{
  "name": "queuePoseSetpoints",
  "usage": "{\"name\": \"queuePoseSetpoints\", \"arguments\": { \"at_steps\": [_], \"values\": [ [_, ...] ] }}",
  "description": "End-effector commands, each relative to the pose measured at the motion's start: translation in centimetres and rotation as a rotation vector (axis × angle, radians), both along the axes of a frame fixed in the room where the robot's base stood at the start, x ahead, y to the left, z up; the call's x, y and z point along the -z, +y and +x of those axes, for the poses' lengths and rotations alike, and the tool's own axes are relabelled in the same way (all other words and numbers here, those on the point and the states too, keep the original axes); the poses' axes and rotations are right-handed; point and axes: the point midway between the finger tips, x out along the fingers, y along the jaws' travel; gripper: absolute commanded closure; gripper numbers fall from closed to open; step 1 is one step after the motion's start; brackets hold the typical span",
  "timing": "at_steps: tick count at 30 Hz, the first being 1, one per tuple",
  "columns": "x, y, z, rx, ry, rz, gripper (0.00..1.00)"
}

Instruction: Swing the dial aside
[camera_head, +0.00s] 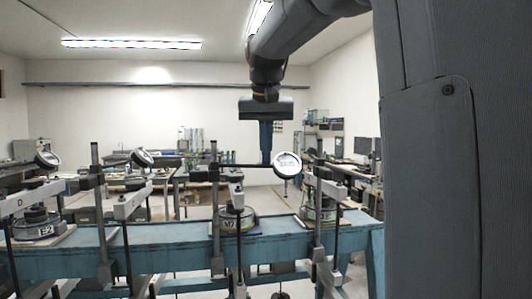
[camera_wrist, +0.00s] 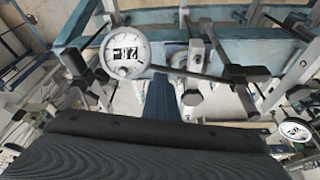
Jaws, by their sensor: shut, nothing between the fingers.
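The dial (camera_head: 287,165) is a round white-faced gauge at the end of a thin dark horizontal arm (camera_head: 245,165) that runs from an upright post (camera_head: 213,190). It also shows in the wrist view (camera_wrist: 124,52), its face toward the camera. My gripper (camera_head: 266,157) points down with its blue fingers shut and empty. The fingertips are at the dark arm, just left of the dial in the head view. In the wrist view the fingers (camera_wrist: 159,84) end close beside the dial's rim and the arm. I cannot tell whether they touch.
Two more dials stand on similar arms to the left, one at far left (camera_head: 46,158) and one nearer (camera_head: 142,158). Workbenches line the back wall.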

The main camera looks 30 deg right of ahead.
Motion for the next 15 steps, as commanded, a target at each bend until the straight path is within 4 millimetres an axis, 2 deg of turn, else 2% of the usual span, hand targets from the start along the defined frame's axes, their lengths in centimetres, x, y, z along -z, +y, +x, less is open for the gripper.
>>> {"name": "queuePoseSetpoints", "arguments": {
  "at_steps": [7,15],
  "values": [
    [-0.1,-0.2,0.2,0.0,0.004,0.002,1.0],
    [-1.4,-2.0,2.0,0.002,0.003,0.001,1.0]
  ]
}}
